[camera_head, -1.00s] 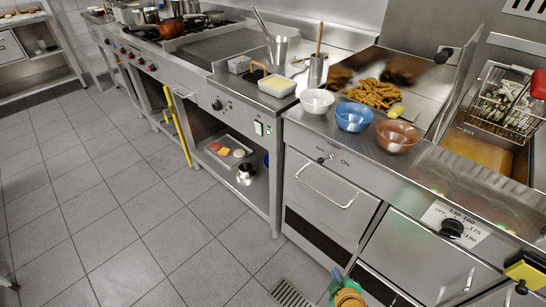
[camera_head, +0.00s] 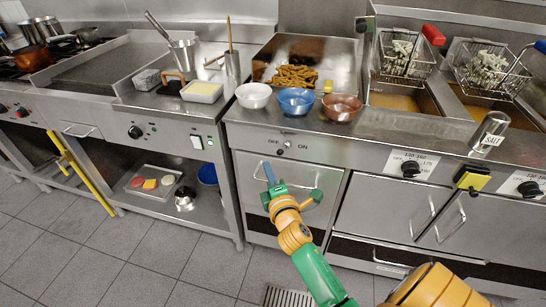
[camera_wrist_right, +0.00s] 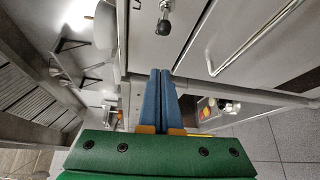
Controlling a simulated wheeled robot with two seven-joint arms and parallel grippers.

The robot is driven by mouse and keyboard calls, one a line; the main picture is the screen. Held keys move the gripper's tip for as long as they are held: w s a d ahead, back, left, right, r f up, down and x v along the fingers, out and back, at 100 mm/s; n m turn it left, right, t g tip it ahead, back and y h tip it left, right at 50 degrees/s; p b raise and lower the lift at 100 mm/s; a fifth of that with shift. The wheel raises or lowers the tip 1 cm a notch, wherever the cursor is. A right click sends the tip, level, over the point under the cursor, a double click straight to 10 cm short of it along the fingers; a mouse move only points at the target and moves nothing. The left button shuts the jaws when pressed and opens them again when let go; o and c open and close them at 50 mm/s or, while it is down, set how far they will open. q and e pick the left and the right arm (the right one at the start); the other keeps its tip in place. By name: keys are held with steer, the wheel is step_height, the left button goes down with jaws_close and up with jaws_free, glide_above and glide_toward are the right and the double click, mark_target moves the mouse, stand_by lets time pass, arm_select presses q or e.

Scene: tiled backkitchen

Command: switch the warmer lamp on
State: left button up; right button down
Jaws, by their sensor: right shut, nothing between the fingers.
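The warmer switch (camera_head: 285,146) is a small lever with a black ball tip on the steel front panel, between the printed words OFF and ON. Its tip leans down and left, on the OFF side. The wrist view shows a black-tipped metal lever (camera_wrist_right: 164,24) near the top. The warmer bay (camera_head: 335,72) above holds fries (camera_head: 291,76). My right gripper (camera_head: 268,170) has blue fingers, shut and empty, in front of the drawer, below and left of the switch and apart from it. Its fingertips (camera_wrist_right: 160,72) point toward the panel. My left gripper is not in view.
White (camera_head: 253,95), blue (camera_head: 296,101) and brown (camera_head: 343,107) bowls stand on the counter above the switch. A drawer handle (camera_head: 286,184) juts out below it. Fryer baskets (camera_head: 405,55) and a salt shaker (camera_head: 490,131) are at right. Open floor lies at left.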

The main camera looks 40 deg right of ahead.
mark_target(283, 149)
steer(key=b+x, duration=0.2)
steer(key=x, duration=0.6)
steer(key=s+d+p, duration=0.2)
steer(key=s+p, duration=0.1)
steer(key=shift+s+r, duration=0.25)
steer(key=shift+s, duration=0.05)
steer(key=shift+y, duration=0.3)
